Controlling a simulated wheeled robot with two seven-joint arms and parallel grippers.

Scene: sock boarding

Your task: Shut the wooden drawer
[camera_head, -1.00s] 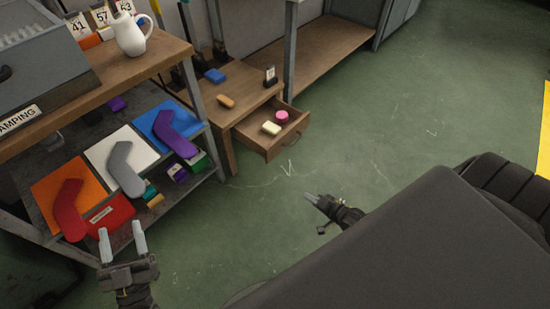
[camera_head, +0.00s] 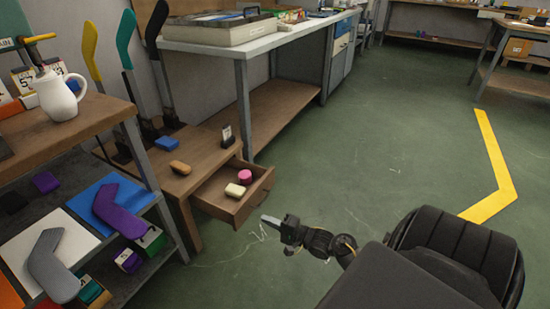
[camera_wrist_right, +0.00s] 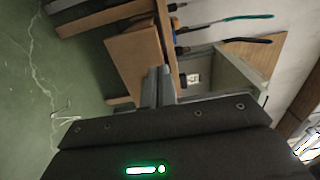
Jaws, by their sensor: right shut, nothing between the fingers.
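The wooden drawer (camera_head: 254,202) is pulled out of the low wooden table (camera_head: 196,150) and stands open. In the right wrist view, the shut fingers (camera_wrist_right: 158,84) are beside a brown wooden panel (camera_wrist_right: 133,60), probably part of the drawer or table. My left gripper is out of view.
A shelf rack (camera_head: 165,210) is at the left, a grey-topped bench (camera_head: 262,35) behind. The green floor to the right is clear.

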